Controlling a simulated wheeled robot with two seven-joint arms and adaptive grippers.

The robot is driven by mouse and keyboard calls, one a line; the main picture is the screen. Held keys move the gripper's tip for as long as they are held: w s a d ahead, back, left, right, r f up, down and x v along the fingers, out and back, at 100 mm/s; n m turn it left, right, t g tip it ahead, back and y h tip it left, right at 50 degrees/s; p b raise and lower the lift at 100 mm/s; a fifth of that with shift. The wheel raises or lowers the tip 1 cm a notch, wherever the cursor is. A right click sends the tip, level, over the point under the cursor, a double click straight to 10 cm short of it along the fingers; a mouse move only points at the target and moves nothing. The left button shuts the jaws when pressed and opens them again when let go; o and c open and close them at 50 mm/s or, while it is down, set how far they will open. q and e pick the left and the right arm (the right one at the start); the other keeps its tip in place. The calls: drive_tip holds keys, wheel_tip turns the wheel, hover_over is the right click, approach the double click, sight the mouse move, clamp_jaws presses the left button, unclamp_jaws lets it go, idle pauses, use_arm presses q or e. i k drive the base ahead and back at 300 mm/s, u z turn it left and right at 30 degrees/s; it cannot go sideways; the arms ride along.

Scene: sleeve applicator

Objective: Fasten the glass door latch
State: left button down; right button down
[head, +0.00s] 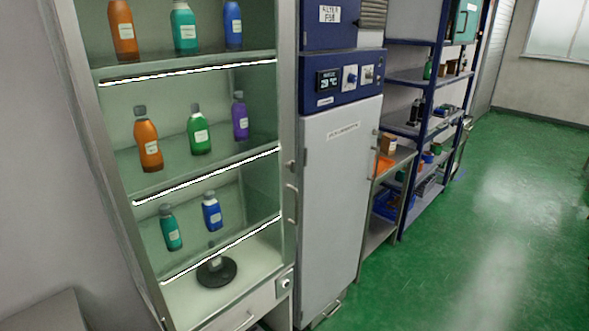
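A tall display cabinet (112,160) with a pale frame stands at the left in the head view. Its front looks through to greenish glass shelves, and I cannot tell whether a glass door covers it. A small dark fitting (291,163) and a vertical handle (292,204) sit near the cabinet's right edge, beside the grey unit. I cannot tell which of them, if either, is the latch. A small round lock or knob (285,283) is at the lower right of the cabinet. Neither of my grippers is in view.
Several labelled bottles, such as a green one (200,134), stand on lit shelves above a black round base (216,271). A grey unit (335,190) with a blue control panel (345,80) adjoins. Blue shelving (433,90) stands beyond. Green floor (480,230) is clear at right.

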sight(291, 164)
drive_tip(key=z, duration=1.3)
drive_tip(key=i, duration=2.35)
drive_tip(key=u, duration=3.35)
